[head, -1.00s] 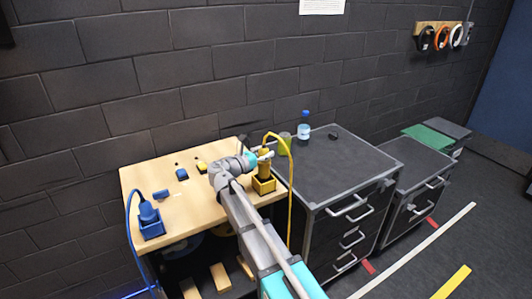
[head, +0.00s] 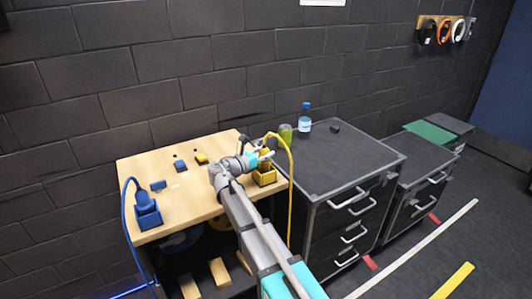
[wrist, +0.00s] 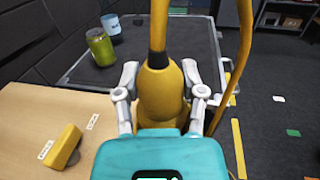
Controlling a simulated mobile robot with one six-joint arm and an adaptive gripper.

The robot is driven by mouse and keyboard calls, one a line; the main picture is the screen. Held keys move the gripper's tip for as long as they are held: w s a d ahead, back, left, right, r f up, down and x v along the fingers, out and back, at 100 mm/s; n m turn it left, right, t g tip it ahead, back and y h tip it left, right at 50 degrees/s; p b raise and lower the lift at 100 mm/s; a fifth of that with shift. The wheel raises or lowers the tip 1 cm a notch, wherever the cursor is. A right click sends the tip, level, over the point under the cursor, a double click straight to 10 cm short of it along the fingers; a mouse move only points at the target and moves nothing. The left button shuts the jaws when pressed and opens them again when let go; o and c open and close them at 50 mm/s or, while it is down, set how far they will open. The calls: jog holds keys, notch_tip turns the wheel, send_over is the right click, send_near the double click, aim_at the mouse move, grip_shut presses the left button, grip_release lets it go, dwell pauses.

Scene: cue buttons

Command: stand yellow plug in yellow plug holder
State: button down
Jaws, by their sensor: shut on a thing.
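The yellow plug (wrist: 162,95) is upright between the two fingers of my gripper (wrist: 162,98), with its yellow cable rising from the top. In the head view the plug (head: 264,154) is at the yellow plug holder (head: 265,179), on the right front corner of the wooden table. The plug's lower end is hidden, and I cannot tell whether it rests on the holder's bottom. My gripper (head: 257,160) is shut on the plug, just above the holder.
A blue plug stands in a blue holder (head: 149,217) at the table's left. Small blue and yellow blocks (head: 201,158) lie towards the back. The yellow cable hangs beside the table.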

jog(key=shift+f+b, duration=0.65)
dwell(0.8)
jog(key=shift+c, duration=0.6)
grip_release()
jog(key=shift+s+a, duration=0.1)
jog(key=v, duration=1.1)
jog(key=shift+s+a, duration=0.2)
jog(key=shift+s, duration=0.05)
dwell(0.5)
